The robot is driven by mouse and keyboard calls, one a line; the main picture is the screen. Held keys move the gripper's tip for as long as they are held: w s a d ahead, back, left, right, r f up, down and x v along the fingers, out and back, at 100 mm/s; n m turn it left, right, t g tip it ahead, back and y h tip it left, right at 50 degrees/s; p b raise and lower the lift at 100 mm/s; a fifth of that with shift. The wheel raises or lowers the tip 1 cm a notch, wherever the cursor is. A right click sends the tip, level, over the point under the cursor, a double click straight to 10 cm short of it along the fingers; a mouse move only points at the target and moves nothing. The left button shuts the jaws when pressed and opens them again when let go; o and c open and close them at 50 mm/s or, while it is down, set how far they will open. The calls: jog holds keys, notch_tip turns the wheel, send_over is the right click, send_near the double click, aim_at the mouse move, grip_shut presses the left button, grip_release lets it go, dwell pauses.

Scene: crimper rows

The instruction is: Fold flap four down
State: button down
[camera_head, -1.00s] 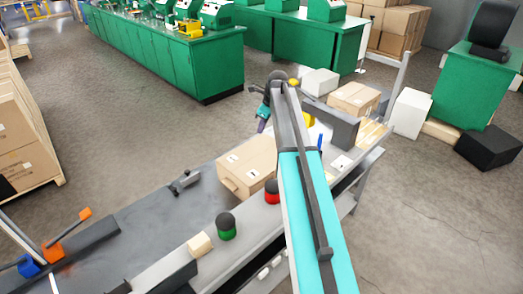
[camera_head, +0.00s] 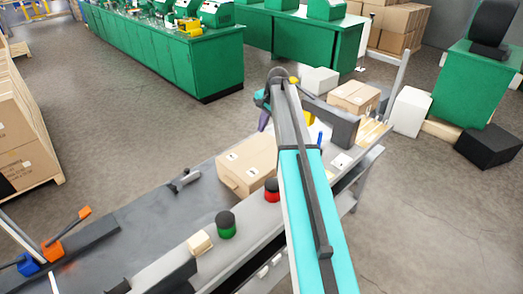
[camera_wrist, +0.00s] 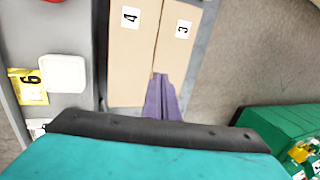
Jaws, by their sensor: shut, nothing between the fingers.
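A tan cardboard box (camera_head: 240,180) sits on the grey bench. In the wrist view, its top shows two panels side by side: flap four (camera_wrist: 126,55), labelled 4, on the left and flap three (camera_wrist: 172,58), labelled 3, on the right. Both look flat, with a narrow dark seam between them. My gripper (camera_wrist: 160,80) has purple fingers together and empty, with the tips over the lower part of the seam. I cannot tell whether they touch the cardboard. In the head view my gripper (camera_head: 264,121) is just beyond the box's far right corner, partly hidden by my arm.
A green-and-black button (camera_head: 226,226) and a red-and-black button (camera_head: 271,190) stand along the bench's near edge. A small tan block (camera_head: 200,243) lies beside them. A second carton (camera_head: 354,97) and a white box (camera_head: 320,80) are farther back. The bench left of the box is mostly clear.

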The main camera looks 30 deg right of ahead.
jog(key=n+b, duration=0.2)
jog(key=n, duration=0.3)
jog(key=d+f+n+b, duration=0.1)
jog(key=n+b, duration=0.2)
jog(key=n, duration=0.3)
jog(key=n+b, duration=0.3)
jog(key=n, duration=0.3)
jog(key=shift+s+d+f, duration=0.2)
jog(key=shift+s+d, duration=0.05)
jog(key=shift+d, duration=0.15)
jog(key=shift+d, duration=0.1)
jog(key=shift+f, duration=0.1)
jog(key=p, duration=0.2)
send_over(260, 154)
jog(key=s, duration=0.1)
notch_tip(260, 154, down, 11)
jog(key=shift+d+f, duration=0.1)
jog(key=shift+f, duration=1.05)
